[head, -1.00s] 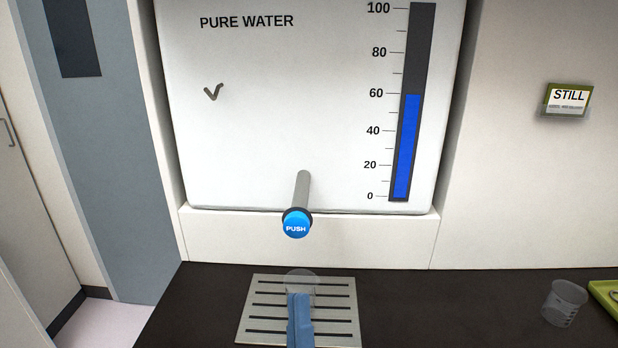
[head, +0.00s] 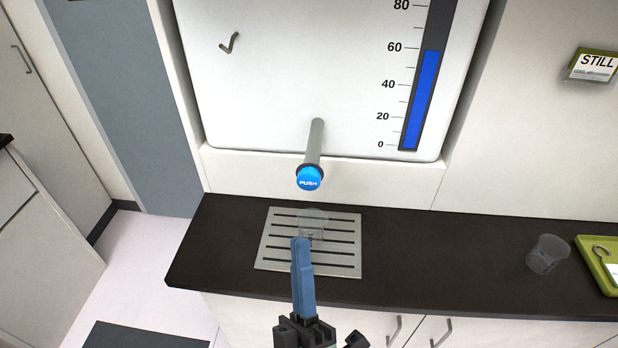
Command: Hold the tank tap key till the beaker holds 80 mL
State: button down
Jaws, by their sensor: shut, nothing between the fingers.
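The white tank (head: 290,85) fills the back wall, with a blue level bar (head: 417,100) reaching a little under its 60 mark. Its grey tap (head: 316,143) sticks out toward me and ends in the blue PUSH key (head: 309,179). A clear beaker (head: 312,221) stands on the slotted drip plate (head: 348,218) below the tap; its fill level is too faint to read. My gripper (head: 300,243) is shut and empty, its blue fingers pointing up the picture, below the key and overlapping the beaker's lower edge in view. I cannot tell whether it touches the beaker.
A second clear beaker (head: 547,254) stands on the dark counter (head: 440,255) at the right. Beside it is a green tray (head: 590,265) with a metal tool and white label. A STILL sign (head: 592,66) is on the wall. The counter between plate and second beaker is clear.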

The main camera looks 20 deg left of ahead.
aim_at(308, 177)
jog(key=w+a+b, duration=0.2)
jog(key=w+b, duration=0.1)
jog(key=w, duration=0.5)
jog(key=shift+w+a, duration=0.25)
dwell(1.7)
jog(key=shift+w+b, duration=0.1)
jog(key=shift+b, duration=0.2)
jog(key=shift+w+a+b, duration=0.1)
jog(key=shift+w+b, duration=0.2)
jog(key=shift+b, duration=0.05)
jog(key=shift+w+a+b, duration=0.15)
jog(key=shift+w+b, duration=0.3)
jog(key=shift+w, duration=0.05)
dwell(4.1)
